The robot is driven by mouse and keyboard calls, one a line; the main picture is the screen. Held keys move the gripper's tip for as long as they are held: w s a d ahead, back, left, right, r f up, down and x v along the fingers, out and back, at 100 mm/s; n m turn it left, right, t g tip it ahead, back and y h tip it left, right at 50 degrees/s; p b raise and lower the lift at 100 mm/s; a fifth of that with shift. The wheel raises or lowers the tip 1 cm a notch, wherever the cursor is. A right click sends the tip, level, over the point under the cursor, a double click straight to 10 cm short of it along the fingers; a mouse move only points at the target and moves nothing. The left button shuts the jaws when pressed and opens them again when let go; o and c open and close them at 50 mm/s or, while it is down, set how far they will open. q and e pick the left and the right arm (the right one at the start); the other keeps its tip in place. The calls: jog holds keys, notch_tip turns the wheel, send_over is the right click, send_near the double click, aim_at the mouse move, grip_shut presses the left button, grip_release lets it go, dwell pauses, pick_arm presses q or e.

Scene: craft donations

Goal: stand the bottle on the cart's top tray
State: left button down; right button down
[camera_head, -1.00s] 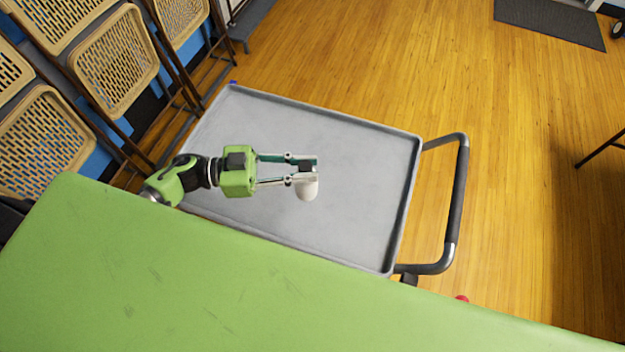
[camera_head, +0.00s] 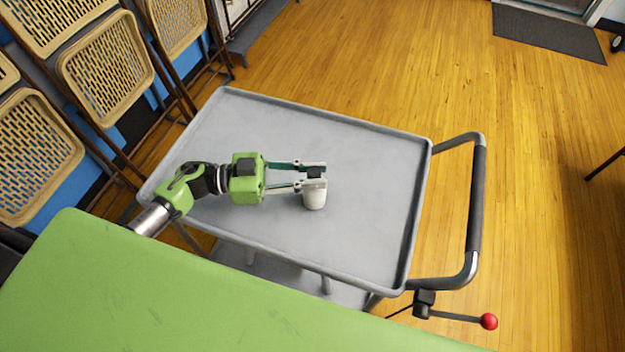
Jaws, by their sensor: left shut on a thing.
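The bottle (camera_head: 315,197) is small and white with a dark cap, and shows in the head view over the middle of the cart's top tray (camera_head: 374,160). My left gripper (camera_head: 316,174) is shut on the bottle near its cap, reaching in from the left. The bottle looks upright, seen from above. I cannot tell whether its base touches the tray. The tray is grey with a raised rim and is otherwise empty. My right gripper is not in view.
A green tabletop (camera_head: 190,290) fills the lower left, close to the tray's near edge. The cart's handle (camera_head: 477,200) and a red-knobbed lever (camera_head: 488,321) are at the right. Folding chairs (camera_head: 105,70) stand at the upper left. Wooden floor is clear beyond the cart.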

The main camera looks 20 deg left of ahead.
pick_arm(q)
jog(key=shift+r, duration=0.1)
jog(key=c, duration=1.8)
grip_release()
jog(key=shift+f, duration=0.2)
jog(key=shift+c, duration=0.2)
jog(key=shift+r, duration=0.25)
jog(key=b+v, duration=0.2)
jog(key=v, duration=1)
